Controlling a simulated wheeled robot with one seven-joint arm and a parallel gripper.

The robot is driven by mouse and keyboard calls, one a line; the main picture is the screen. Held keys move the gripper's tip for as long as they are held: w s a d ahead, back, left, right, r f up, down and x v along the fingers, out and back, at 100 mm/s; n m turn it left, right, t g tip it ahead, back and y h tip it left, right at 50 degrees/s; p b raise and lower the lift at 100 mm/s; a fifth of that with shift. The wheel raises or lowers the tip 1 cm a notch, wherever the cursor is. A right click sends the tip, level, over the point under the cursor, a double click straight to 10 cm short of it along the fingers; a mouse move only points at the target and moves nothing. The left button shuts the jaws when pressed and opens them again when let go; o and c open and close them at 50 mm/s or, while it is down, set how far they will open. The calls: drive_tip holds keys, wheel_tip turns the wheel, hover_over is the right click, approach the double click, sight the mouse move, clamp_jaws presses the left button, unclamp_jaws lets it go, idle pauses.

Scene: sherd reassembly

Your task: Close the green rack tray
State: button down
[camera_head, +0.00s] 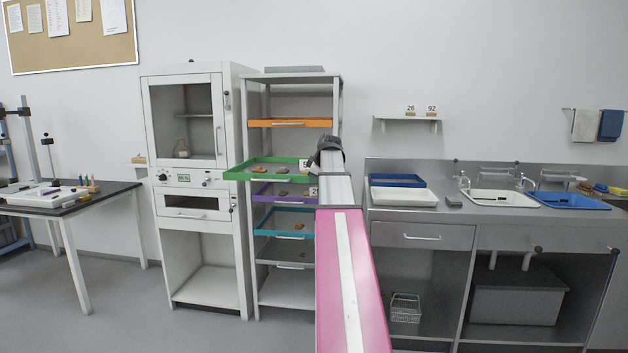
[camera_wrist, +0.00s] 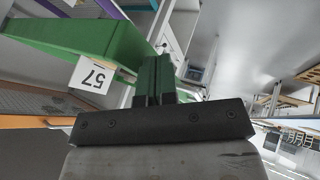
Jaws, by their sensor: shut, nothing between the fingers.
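The green tray (camera_head: 268,177) sticks out of the rack (camera_head: 340,95) towards the front left, farther out than the other trays. A few small sherds (camera_head: 258,170) lie in it. In the wrist view the green tray (camera_wrist: 70,35) fills the upper left, with a white tag reading 57 (camera_wrist: 90,78) that appears upside down. My gripper (camera_wrist: 157,62) is shut and empty, its fingertips close to the tray's green edge; I cannot tell whether they touch. In the head view my gripper (camera_head: 322,157) is at the right end of the tray, partly hidden by my arm.
An orange tray (camera_head: 290,123) is above the green one; purple (camera_head: 270,195), teal (camera_head: 285,234) and grey (camera_head: 283,262) trays are below. A white oven cabinet (camera_head: 185,130) stands close on the left. A sink counter (camera_head: 455,212) with basins is on the right.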

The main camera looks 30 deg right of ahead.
idle(0.3)
drive_tip(key=w+d, duration=0.5)
drive_tip(key=w, duration=0.2)
drive_tip(key=w+d, duration=0.5)
drive_tip(key=w, duration=0.3)
drive_tip(key=w+d, duration=0.5)
drive_tip(key=w, duration=0.3)
drive_tip(key=shift+w+d, duration=0.1)
drive_tip(key=shift+d, duration=0.25)
